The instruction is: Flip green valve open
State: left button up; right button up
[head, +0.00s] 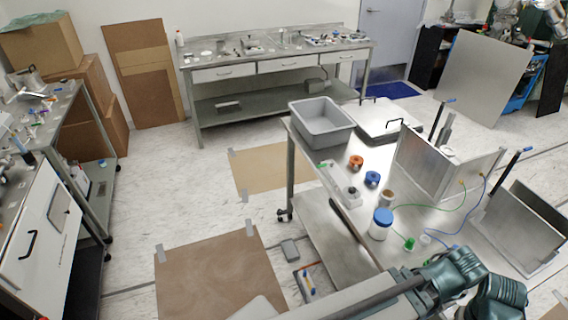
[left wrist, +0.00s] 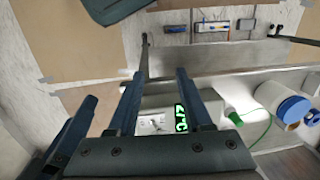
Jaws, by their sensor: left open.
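A small green valve-like piece (head: 409,243) stands on the metal table in the head view, beside the white bottle with a blue cap (head: 381,223). A green piece (left wrist: 235,119) by a green tube also shows in the left wrist view; I cannot tell whether its handle is open or closed. My left gripper (left wrist: 157,92) is open and empty in the left wrist view, above the table. The green piece lies right of its fingers, apart from them. My left fingers cannot be made out in the head view. My right gripper is not in view.
A device with a lit green display (left wrist: 181,118) sits below my left fingers. The metal table also holds a grey bin (head: 322,122), an orange ring-like piece (head: 356,162) and a blue one (head: 372,178). Metal panels (head: 424,165) stand at the right. Tubes cross the table.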

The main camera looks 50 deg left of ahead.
aim_at(331, 162)
jog(key=k+u, duration=0.1)
jog(key=u, duration=1.25)
